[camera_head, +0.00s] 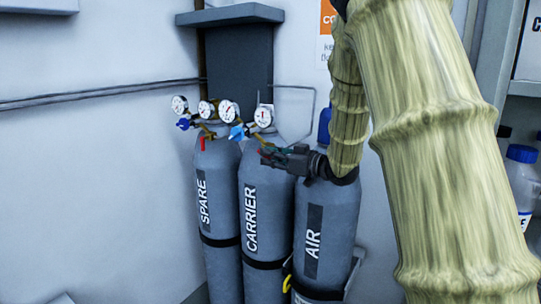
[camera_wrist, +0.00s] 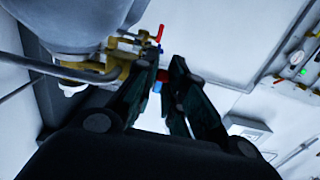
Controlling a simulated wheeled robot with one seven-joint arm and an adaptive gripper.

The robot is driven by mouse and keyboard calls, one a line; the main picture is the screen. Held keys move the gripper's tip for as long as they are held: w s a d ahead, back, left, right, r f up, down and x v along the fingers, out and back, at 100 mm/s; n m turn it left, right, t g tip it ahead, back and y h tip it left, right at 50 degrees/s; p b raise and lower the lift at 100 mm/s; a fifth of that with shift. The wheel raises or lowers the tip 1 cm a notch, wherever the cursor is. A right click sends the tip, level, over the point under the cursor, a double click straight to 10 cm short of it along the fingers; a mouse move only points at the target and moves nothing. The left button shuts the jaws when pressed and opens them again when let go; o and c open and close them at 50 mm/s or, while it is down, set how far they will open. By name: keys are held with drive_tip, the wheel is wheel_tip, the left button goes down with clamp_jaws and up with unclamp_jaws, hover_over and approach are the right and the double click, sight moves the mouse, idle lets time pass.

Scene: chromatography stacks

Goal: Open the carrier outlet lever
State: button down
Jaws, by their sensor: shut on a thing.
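The grey CARRIER cylinder (camera_head: 254,205) stands upright between the SPARE and AIR cylinders. Its regulator has a white gauge (camera_head: 263,117) and a blue knob (camera_head: 236,132). My gripper (camera_head: 268,155) reaches in from the right at the front of the carrier's neck. In the wrist view, a red piece, apparently the carrier outlet lever (camera_wrist: 166,76), shows between my fingertips (camera_wrist: 167,69), and the fingers are shut on it. They hide part of it, so its exact angle is unclear. A small blue part (camera_wrist: 157,87) shows just below. Brass valve fittings (camera_wrist: 110,68) are to the left.
The SPARE cylinder (camera_head: 217,190) at left has a red lever (camera_head: 202,143) hanging down. The AIR cylinder (camera_head: 335,235) stands close on the right, under my gripper. A second red lever (camera_wrist: 160,33) shows beyond my fingers. A shelf with bottles (camera_head: 521,175) is at the right edge.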

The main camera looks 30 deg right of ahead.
drive_tip(key=shift+r+g+h+p, duration=0.75)
drive_tip(key=shift+g+p, duration=0.45)
drive_tip(key=shift+p, duration=2.15)
drive_tip(key=g+p, duration=0.1)
drive_tip(key=p, duration=0.2)
drive_tip(key=shift+r, duration=0.2)
drive_tip(key=p, duration=0.2)
drive_tip(key=shift+g+h+p, duration=0.3)
drive_tip(key=shift+g+h, duration=0.05)
drive_tip(key=shift+g, duration=0.05)
drive_tip(key=shift+f, duration=0.1)
drive_tip(key=c, duration=1.8)
unclamp_jaws()
drive_tip(key=shift+o, duration=0.2)
drive_tip(key=shift+s, duration=0.1)
drive_tip(key=v, duration=1.2)
